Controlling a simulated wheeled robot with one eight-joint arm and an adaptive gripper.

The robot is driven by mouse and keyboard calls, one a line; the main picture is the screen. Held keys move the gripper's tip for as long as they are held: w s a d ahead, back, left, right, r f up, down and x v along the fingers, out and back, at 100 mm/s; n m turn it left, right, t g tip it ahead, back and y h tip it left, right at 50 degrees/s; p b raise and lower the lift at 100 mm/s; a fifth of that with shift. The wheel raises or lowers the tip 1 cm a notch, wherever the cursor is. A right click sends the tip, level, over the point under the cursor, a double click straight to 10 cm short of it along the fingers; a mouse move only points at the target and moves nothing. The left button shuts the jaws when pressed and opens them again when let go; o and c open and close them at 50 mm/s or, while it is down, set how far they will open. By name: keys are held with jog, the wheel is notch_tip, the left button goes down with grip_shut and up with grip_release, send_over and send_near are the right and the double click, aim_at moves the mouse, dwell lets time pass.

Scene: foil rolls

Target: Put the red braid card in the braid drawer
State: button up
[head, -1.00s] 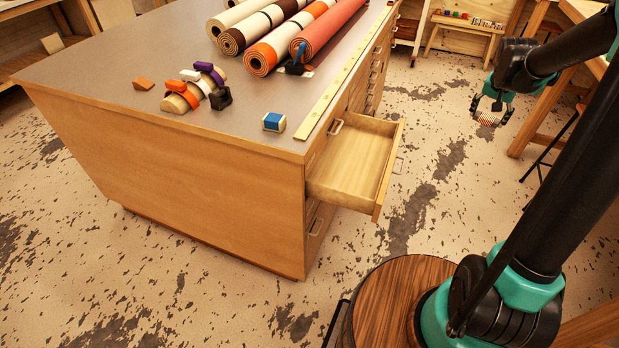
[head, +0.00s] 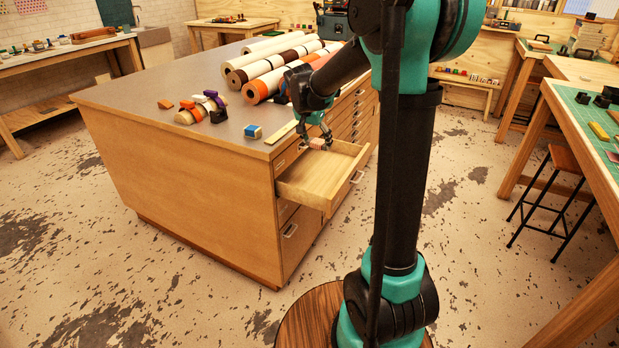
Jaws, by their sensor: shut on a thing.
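My gripper (head: 318,140) is over the back part of the open drawer (head: 318,187), near the cabinet front. It is shut on a small card with red and pale stripes (head: 317,144). The card appears to be above the drawer floor, though the exact gap is hard to judge. The drawer is pulled out from the top of the wooden cabinet, and the part of its floor in view is bare pale wood. Part of its far end is hidden by my gripper and arm.
The cabinet top (head: 150,95) holds several foil rolls (head: 262,72), a blue and white block (head: 253,132) near the edge, and a cluster of small coloured pieces (head: 200,108). A stool (head: 560,190) and a green-topped bench (head: 590,115) stand at the right. Floor in front is clear.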

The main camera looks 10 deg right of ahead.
aim_at(317, 191)
notch_tip(317, 191, down, 20)
jog(key=shift+r, duration=0.25)
dwell(0.3)
jog(key=shift+f, duration=0.15)
jog(key=o, duration=1)
jog(key=shift+o, duration=0.2)
jog(key=v, duration=1.2)
jog(key=s+d+f+n+y, duration=0.1)
jog(key=s+d+n, duration=0.2)
jog(key=s, duration=1)
jog(key=s+d+f+n+y, duration=0.1)
jog(key=s+d+f+n, duration=0.1)
jog(key=s, duration=1.1)
jog(key=d+n, duration=0.1)
jog(key=n, duration=0.1)
jog(key=shift+n+t+y, duration=0.3)
jog(key=shift+n+y, duration=0.1)
jog(key=shift+s+d, duration=0.1)
jog(key=shift+d, duration=0.05)
